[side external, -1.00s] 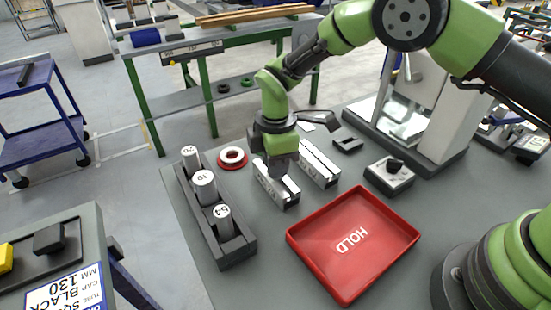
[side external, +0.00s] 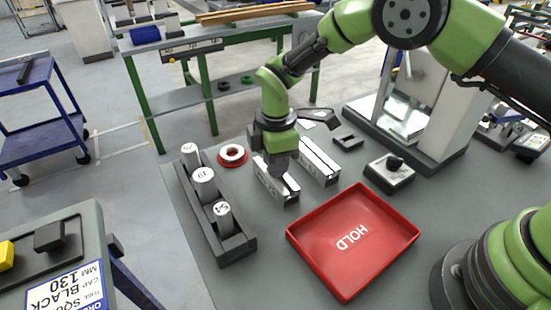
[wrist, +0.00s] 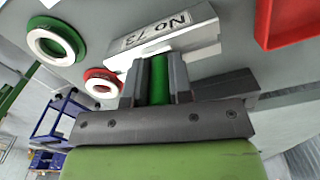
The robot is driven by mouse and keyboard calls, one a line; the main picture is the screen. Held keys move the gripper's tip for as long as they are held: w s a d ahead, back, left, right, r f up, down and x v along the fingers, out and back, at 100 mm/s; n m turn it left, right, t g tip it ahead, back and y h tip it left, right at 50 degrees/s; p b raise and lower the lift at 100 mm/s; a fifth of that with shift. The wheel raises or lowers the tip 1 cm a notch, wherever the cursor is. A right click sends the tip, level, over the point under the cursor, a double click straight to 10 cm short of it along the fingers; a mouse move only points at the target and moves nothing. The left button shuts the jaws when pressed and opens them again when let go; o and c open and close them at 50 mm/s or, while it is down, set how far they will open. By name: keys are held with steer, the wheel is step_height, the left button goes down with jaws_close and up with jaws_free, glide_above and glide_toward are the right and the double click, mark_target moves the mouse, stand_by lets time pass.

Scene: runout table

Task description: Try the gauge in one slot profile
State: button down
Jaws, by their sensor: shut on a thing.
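Two pale metal slot profiles lie side by side on the grey table: a left one (side external: 287,196) and a right one (side external: 319,163). My gripper (side external: 276,177) points down over the left profile and covers its middle. In the wrist view, my gripper (wrist: 157,78) is shut on a green gauge (wrist: 159,82), which shows between the two dark fingers. A profile with a "No" label (wrist: 165,38) lies just beyond the fingertips. The gauge's lower end is hidden, so I cannot tell whether it sits in the slot.
A rack (side external: 236,247) with numbered cylinders stands to the left. A red HOLD tray (side external: 295,250) lies in front.

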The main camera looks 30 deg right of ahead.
stand_by(0.6)
steer(key=shift+r, duration=2.5)
